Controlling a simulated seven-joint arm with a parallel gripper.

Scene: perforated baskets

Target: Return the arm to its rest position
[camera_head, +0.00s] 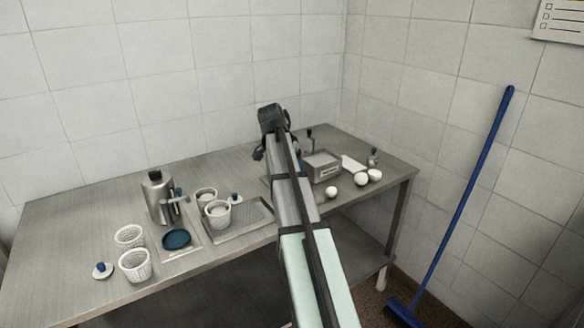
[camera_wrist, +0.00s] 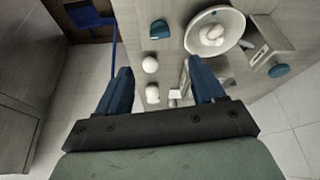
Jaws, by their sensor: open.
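My gripper (camera_wrist: 162,90) shows in the wrist view with its two blue fingers spread wide apart. Nothing is held between them. The fingers point over a grey steel table, with white balls and a small metal part seen beyond and between them. In the head view my arm reaches from the bottom edge up over the table (camera_head: 90,215), with its dark wrist end in front of the back wall. The fingers cannot be made out clearly in the head view.
White perforated baskets (camera_head: 135,265), a metal canister (camera_head: 158,200) and a tray (camera_head: 250,220) stand left of my arm. A metal box (camera_head: 322,167) and white balls (camera_head: 361,180) lie right. A blue broom (camera_head: 465,190) leans on the right wall.

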